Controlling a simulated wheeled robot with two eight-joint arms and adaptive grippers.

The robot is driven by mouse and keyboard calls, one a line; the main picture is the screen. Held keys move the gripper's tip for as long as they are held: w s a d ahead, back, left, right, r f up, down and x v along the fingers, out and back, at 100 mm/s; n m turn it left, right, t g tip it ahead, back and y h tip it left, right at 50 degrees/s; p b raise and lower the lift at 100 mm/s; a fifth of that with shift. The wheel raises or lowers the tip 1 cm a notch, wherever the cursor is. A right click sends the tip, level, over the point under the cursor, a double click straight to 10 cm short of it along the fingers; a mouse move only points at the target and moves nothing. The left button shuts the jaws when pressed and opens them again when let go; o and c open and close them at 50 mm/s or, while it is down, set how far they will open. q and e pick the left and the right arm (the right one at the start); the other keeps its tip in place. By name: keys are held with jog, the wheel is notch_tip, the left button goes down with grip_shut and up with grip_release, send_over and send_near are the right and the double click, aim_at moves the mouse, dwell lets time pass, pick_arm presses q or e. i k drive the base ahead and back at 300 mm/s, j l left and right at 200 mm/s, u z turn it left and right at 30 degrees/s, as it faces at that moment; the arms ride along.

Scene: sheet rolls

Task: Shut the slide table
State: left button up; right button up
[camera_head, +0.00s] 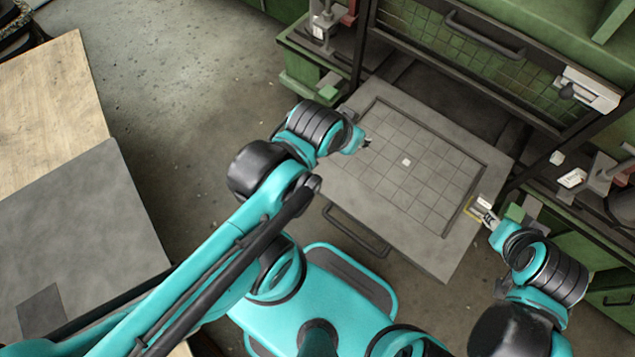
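The slide table (425,172) is a grey plate with a square grid, pulled out of the green machine towards me. A dark handle (356,231) hangs at its front edge, and a small white square lies on the grid. My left gripper (367,143) is at the plate's left side, close to its edge; its fingers are small and mostly hidden by the wrist. My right gripper (480,211) is at the plate's right edge, beside a yellow-outlined mark. I cannot tell whether either gripper touches the plate. Nothing shows in either gripper.
The green machine (476,58) has a dark opening behind the plate and a second handle (484,34) above it. Side shelves with small clamps flank the opening. A wooden and grey table (75,230) stands at left. Bare floor (190,80) lies between.

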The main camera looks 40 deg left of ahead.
aim_at(413, 188)
jog(key=k+l+u, duration=0.1)
jog(key=l+u, duration=0.35)
jog(key=k+l+u, duration=0.1)
jog(key=l+u, duration=0.15)
jog(key=u, duration=0.25)
jog(key=k+l+u, duration=0.2)
jog(key=u, duration=0.25)
jog(key=l+u, duration=0.3)
jog(key=l, duration=0.65)
jog(key=k, duration=0.05)
